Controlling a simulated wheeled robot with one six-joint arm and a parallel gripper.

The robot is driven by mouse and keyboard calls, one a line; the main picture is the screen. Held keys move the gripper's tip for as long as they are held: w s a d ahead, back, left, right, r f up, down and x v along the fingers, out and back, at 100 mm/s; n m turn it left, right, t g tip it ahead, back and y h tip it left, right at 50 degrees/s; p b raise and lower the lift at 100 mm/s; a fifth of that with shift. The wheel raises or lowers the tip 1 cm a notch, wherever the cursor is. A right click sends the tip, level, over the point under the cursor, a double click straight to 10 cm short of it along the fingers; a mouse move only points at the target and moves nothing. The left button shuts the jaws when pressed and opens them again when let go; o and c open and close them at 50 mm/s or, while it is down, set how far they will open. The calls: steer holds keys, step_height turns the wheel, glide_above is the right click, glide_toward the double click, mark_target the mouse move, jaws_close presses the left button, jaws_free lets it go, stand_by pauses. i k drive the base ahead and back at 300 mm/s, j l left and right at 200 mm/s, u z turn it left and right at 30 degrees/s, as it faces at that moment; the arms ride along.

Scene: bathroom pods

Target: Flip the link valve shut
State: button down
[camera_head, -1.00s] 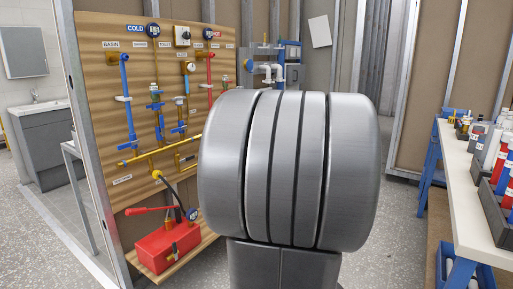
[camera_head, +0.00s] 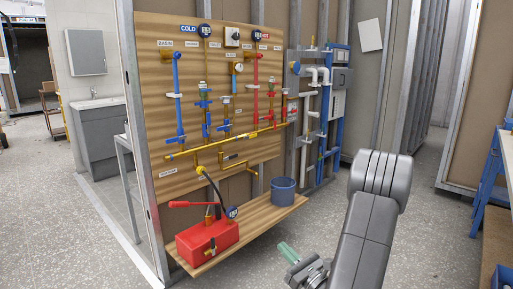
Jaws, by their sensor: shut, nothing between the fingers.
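The wooden pipe board (camera_head: 150,60) stands left of centre, with blue pipes on its left and red pipes on its right. A shorter yellow branch (camera_head: 235,164) sits below. Several small valves with blue or red handles sit on the pipes. The small labels are unreadable, so I cannot tell which valve is the link valve. My gripper (camera_head: 289,254), with a greenish tip, is shut and empty at the bottom, apart from the board and in front of the shelf.
A red pump box (camera_head: 207,240) with a red lever and a dark hose stands on the wooden shelf (camera_head: 262,217), beside a blue bucket (camera_head: 283,191). Pipework on a grey panel (camera_head: 322,110) stands right of the board. A blue-legged bench (camera_head: 492,165) is at the right edge. The floor between is open.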

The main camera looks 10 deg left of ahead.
mark_target(254, 136)
steer(key=i+j+u, duration=0.1)
steer(key=i+u, duration=0.2)
steer(key=i, duration=2.2)
